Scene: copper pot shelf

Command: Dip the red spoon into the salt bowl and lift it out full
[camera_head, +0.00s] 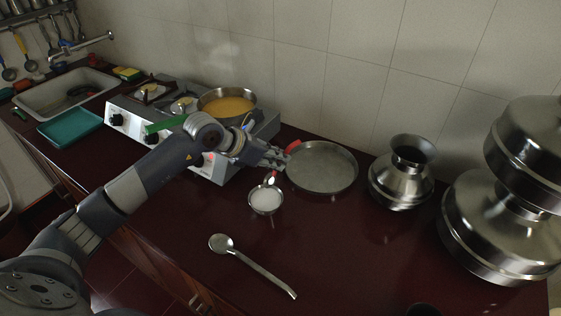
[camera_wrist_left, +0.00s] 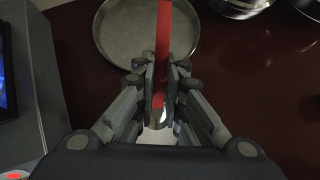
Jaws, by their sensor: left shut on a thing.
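The red spoon's handle (camera_head: 293,146) sticks up past the fingertips of my left gripper (camera_head: 277,158). The gripper is shut on the handle, which also shows as a red strip in the left wrist view (camera_wrist_left: 163,40), between the two fingers (camera_wrist_left: 163,85). The spoon's lower end points down at the salt bowl (camera_head: 266,208), a small metal bowl with white salt. The spoon's tip is at the bowl's far rim in the head view; I cannot tell whether it touches the salt. In the left wrist view the fingers and wrist hide most of the bowl. My right gripper is not in view.
A flat round metal pan (camera_head: 322,185) lies just right of the gripper. A stove (camera_head: 208,165) with a pot of yellow food (camera_head: 228,105) stands behind the arm. A large metal spoon (camera_head: 255,268) lies in front. Metal pots (camera_head: 400,185) stand right. The front counter is mostly clear.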

